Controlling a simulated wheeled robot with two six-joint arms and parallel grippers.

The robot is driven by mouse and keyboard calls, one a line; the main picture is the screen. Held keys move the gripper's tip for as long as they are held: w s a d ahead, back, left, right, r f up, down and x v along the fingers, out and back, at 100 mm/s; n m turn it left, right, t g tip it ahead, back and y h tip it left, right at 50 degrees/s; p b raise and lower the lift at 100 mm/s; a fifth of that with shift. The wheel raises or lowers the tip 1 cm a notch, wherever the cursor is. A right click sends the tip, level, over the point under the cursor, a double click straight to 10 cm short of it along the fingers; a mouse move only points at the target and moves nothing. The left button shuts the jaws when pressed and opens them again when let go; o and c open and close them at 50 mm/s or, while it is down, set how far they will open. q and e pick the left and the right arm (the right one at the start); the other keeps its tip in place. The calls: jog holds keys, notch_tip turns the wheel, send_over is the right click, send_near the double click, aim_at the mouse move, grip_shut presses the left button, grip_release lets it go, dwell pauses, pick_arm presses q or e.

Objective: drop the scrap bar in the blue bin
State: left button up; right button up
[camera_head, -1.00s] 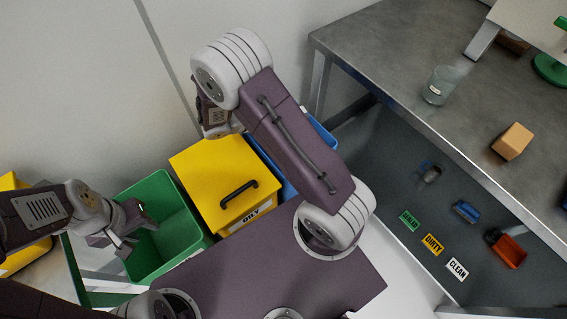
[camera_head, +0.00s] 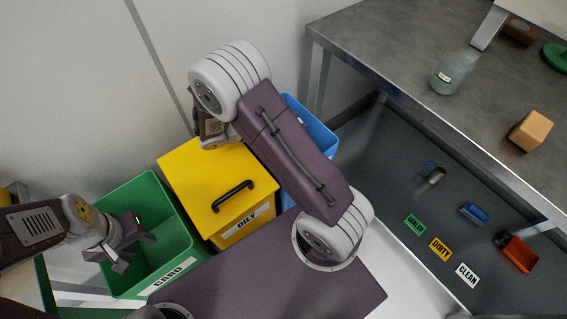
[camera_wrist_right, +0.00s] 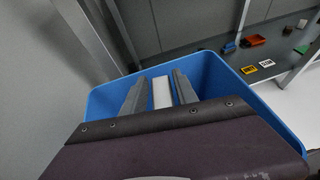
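The blue bin (camera_head: 312,130) shows behind my right arm in the head view, right of the yellow bin. In the right wrist view the blue bin (camera_wrist_right: 222,72) lies around and below the fingers. My right gripper (camera_wrist_right: 160,88) points down over its opening. The bar's lower end is hard to make out. In the head view the right fingers are hidden behind the arm. My left gripper (camera_head: 136,244) is open and empty over the green bin.
The yellow bin (camera_head: 205,180) with a lidded top and black handle stands between the blue bin and the green bin (camera_head: 150,190). A metal bench (camera_head: 420,50) with a glass jar (camera_head: 453,73) and a tan block (camera_head: 530,131) is at right, above a shelf with labels.

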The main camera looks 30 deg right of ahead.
jog(key=shift+o, duration=1)
jog(key=shift+a+r, duration=0.2)
jog(key=shift+a, duration=0.1)
jog(key=p+v, duration=0.3)
jog(key=v, duration=0.5)
jog(key=shift+a, duration=0.15)
jog(key=shift+w, duration=0.1)
